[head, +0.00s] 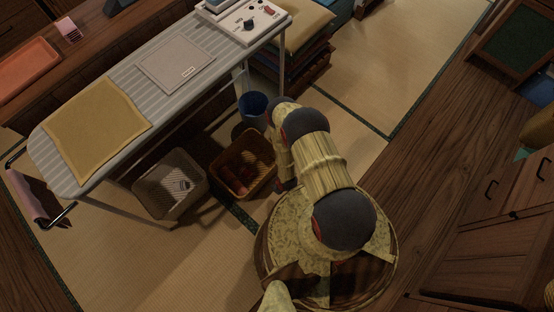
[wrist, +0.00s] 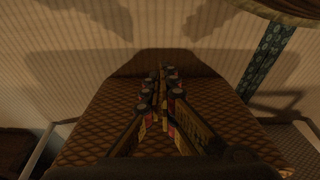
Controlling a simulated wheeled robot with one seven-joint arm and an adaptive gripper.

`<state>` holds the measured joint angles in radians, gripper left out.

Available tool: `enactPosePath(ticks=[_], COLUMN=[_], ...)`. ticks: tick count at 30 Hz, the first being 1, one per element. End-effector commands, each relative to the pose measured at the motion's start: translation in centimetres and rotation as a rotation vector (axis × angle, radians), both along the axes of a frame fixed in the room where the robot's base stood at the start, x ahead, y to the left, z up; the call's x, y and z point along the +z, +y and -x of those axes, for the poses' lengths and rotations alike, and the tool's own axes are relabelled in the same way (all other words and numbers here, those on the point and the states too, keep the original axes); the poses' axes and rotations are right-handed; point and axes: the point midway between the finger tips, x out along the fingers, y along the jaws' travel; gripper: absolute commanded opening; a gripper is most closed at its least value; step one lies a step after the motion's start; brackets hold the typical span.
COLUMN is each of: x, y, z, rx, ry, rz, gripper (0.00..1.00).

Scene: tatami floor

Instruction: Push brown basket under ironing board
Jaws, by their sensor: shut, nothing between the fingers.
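The brown basket (head: 233,184) stands on the tatami with reddish-brown things in it. In the head view it shows clear of the near edge of the ironing board (head: 190,45), between a pale basket and my arm. My gripper shows in the wrist view (wrist: 162,72), shut and empty, pointing at a brown lattice surface that looks like the basket's wall (wrist: 105,105). I cannot tell whether the fingertips touch it. In the head view my arm hides most of the gripper, to the right of the basket.
The pale basket (head: 153,203) stands left of the brown one, near a board leg. A blue bin (head: 253,107) stands behind the brown basket. A yellow cloth (head: 95,135) and a grey mat (head: 175,63) lie on the board. A wooden cabinet (head: 490,240) stands right. Tatami in front is clear.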

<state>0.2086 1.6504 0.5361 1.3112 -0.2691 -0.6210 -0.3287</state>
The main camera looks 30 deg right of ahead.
Motion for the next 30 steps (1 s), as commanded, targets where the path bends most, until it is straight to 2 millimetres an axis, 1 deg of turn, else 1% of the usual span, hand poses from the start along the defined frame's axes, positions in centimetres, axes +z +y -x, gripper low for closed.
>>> enactPosePath(ticks=[1,2,3,6,12,24,26,29,30], x=[-1.4,-1.9,-2.2,-1.8,-1.7,-1.5,-1.5,-1.5,-1.5], y=[0.1,0.2,0.3,0.9,1.5,1.6,1.7,2.2,2.5], z=[-0.2,-0.4,-1.0,-2.5,-4.0,-4.3,-4.5,-6.0,-6.9], rx=[0.002,0.001,0.002,0.004,0.001,0.000,0.000,0.004,0.005], ry=[0.001,0.000,-0.004,-0.002,-0.001,0.000,-0.001,-0.004,-0.006], rz=[0.000,0.000,0.000,0.000,0.000,0.000,0.000,0.001,0.000], gripper=[0.00,0.00,0.00,0.00,0.00,0.00,0.00,0.00,0.00])
